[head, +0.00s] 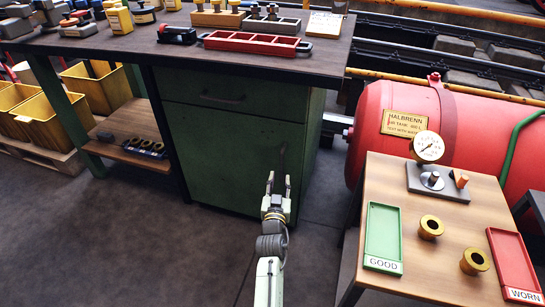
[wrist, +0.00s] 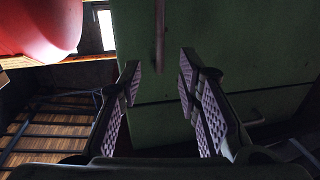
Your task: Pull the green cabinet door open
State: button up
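The green cabinet door (head: 222,160) is shut, below a drawer front in the cabinet under the workbench. It also fills much of the wrist view (wrist: 220,40). Its upright bar handle (wrist: 159,30) shows in the wrist view, lined up with the gap between my fingertips; its near end reaches about their level. I cannot tell whether the bar lies between the fingers in depth. My gripper (head: 278,178) is open and in front of the door's right side. Its two padded fingers (wrist: 159,68) stand well apart with nothing visibly gripped.
A red tank (head: 400,110) lies right of the cabinet. A small table (head: 415,262) with green and red trays stands at front right, near my arm. The workbench top (head: 130,45) overhangs the cabinet. Floor (head: 150,240) in front and left is clear.

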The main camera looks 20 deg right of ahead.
aim_at(282, 161)
jog(key=b+x, duration=0.1)
jog(key=x, duration=0.9)
jog(key=shift+w+d+r, duration=0.1)
jog(key=shift+w, duration=0.15)
jog(key=shift+c, duration=0.2)
grip_shut()
dwell(0.3)
